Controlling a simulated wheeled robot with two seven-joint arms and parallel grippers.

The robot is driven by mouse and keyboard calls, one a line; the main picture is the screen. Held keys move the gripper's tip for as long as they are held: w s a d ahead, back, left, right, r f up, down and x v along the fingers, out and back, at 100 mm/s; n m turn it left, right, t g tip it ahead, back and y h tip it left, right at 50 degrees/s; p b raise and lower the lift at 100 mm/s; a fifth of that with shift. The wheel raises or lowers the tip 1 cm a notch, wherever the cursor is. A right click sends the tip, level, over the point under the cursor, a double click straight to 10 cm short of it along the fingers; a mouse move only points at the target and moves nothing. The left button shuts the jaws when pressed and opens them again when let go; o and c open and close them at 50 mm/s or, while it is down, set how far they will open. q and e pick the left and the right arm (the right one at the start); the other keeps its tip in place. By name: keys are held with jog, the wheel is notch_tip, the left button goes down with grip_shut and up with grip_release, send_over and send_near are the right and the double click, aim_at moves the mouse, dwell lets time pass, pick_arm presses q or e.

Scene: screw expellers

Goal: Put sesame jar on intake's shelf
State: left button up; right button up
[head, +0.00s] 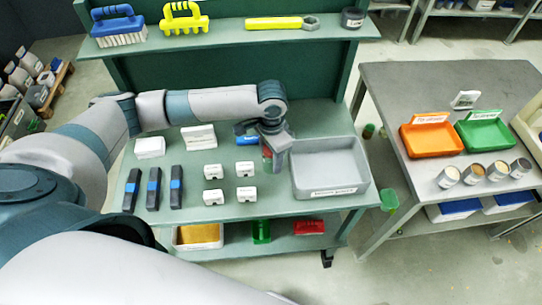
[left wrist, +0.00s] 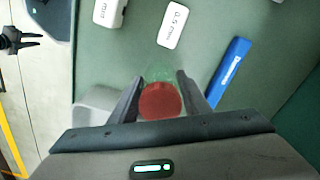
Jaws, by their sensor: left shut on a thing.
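A small jar with a red lid (left wrist: 160,100) is between the fingers of my left gripper (left wrist: 158,92); its clear greenish body shows beyond the lid in the left wrist view. No sesame label is readable on it. In the head view my left gripper (head: 270,150) is over the green bench, just left of the grey tray (head: 330,172), and mostly hides the jar. A green shelf (head: 225,34) runs along the back of this bench; I cannot tell whether it is the intake's shelf. A dark claw-like shape (left wrist: 18,40), perhaps my right gripper, shows in the left wrist view.
White boxes (head: 213,171) and dark blue-banded bars (head: 154,188) stand left of the gripper. The grey table (head: 385,95) at right holds an orange tray (head: 430,140), a green tray (head: 485,134) and several jars (head: 474,172).

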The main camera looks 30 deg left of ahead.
pick_arm(q)
jog(key=shift+f, duration=0.1)
jog(key=o, duration=1.3)
jog(key=shift+o, duration=0.2)
jog(key=shift+r, duration=0.8)
notch_tip(320, 180, up, 10)
jog(key=b, duration=0.3)
jog(key=shift+r, duration=0.35)
jog(key=shift+o, duration=0.4)
